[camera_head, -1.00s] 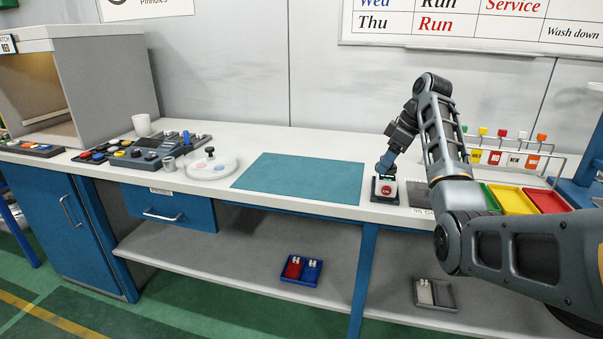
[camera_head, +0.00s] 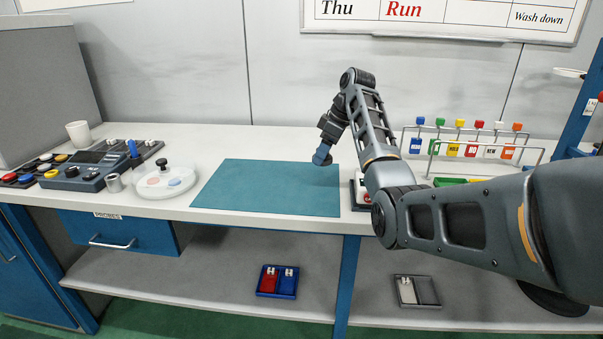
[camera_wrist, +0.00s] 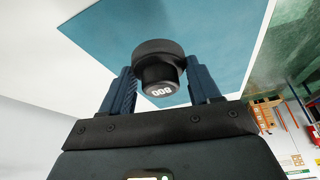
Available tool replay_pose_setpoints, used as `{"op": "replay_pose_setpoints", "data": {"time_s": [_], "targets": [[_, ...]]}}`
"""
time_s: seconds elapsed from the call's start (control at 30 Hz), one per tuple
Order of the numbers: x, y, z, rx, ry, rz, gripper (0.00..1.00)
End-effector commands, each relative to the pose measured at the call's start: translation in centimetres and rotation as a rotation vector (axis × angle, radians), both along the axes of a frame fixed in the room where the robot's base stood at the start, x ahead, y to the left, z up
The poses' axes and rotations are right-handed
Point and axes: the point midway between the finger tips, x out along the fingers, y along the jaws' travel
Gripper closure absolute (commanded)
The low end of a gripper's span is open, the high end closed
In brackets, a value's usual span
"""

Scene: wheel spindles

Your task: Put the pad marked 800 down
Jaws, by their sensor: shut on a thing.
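The pad marked 800 (camera_wrist: 158,50) is a dark round piece with a narrower lower part bearing white digits, seen in the wrist view. My gripper (camera_wrist: 160,72) is shut on it, with one blue finger on each side. In the head view my gripper (camera_head: 322,157) is over the back right part of the teal mat (camera_head: 262,190). The pad cannot be made out in the head view. The wrist view shows the mat (camera_wrist: 200,35) behind the pad, with a gap that I cannot judge exactly.
A button box (camera_head: 360,190) stands just right of the mat, partly behind my arm. A white round dish (camera_head: 165,184) and a control panel (camera_head: 85,173) are to the left. A rack with coloured tags (camera_head: 470,145) stands at the right. The mat looks bare.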

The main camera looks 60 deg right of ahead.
Motion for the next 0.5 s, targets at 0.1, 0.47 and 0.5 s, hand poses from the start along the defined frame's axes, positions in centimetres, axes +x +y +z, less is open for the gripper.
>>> {"op": "replay_pose_setpoints", "data": {"time_s": [0.1, 0.47, 0.5], "targets": [[2.0, 1.6, -1.4, 0.001, 0.003, 0.003, 0.67], [4.0, 3.0, -3.5, 0.001, 0.001, -0.001, 0.67], [4.0, 3.0, -3.9, 0.001, 0.001, -0.001, 0.67]]}}
